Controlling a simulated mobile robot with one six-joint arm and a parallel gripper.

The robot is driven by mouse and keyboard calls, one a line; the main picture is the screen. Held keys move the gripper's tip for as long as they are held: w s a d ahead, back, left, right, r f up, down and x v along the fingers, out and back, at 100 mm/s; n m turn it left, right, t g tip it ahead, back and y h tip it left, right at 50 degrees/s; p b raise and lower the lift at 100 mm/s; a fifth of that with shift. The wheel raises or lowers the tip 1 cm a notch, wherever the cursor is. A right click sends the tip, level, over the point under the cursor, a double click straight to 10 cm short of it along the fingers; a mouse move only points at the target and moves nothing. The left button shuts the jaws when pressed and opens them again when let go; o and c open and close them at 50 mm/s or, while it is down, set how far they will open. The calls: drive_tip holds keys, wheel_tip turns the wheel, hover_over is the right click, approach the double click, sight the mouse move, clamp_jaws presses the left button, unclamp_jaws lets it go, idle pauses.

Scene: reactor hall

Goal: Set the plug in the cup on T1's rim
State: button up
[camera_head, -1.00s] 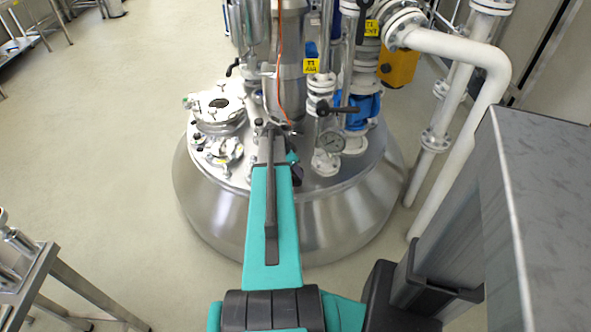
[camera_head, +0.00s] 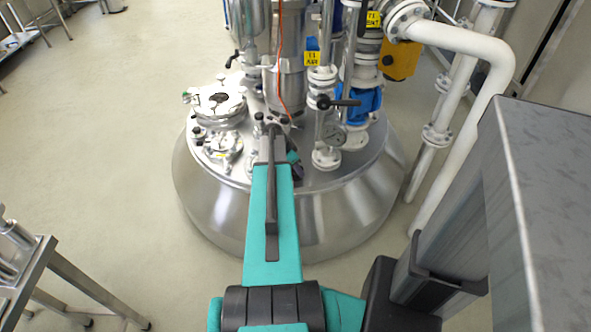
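The steel vessel (camera_head: 345,205), with yellow T1 labels (camera_head: 312,59) on its pipework, stands in the middle of the head view. My teal arm reaches up from the bottom edge to the near part of the vessel's lid. My gripper (camera_head: 272,133) is at the arm's far end, over the lid near the central column. Its fingers are too small and too covered by the arm to tell open from shut. I cannot make out the plug or the cup; a small dark shape beside the wrist is unclear.
A round hatch (camera_head: 218,101) and a smaller clamped port (camera_head: 223,146) are left of my gripper. A steel table (camera_head: 30,275) stands lower left.

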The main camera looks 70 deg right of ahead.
drive_tip(key=shift+s, duration=0.1)
idle(0.3)
drive_tip(key=o, duration=1.1)
drive_tip(key=shift+r, duration=0.1)
drive_tip(key=v, duration=1.3)
drive_tip(key=shift+w+r, duration=0.2)
drive_tip(key=shift+r, duration=0.05)
drive_tip(key=shift+a, duration=0.1)
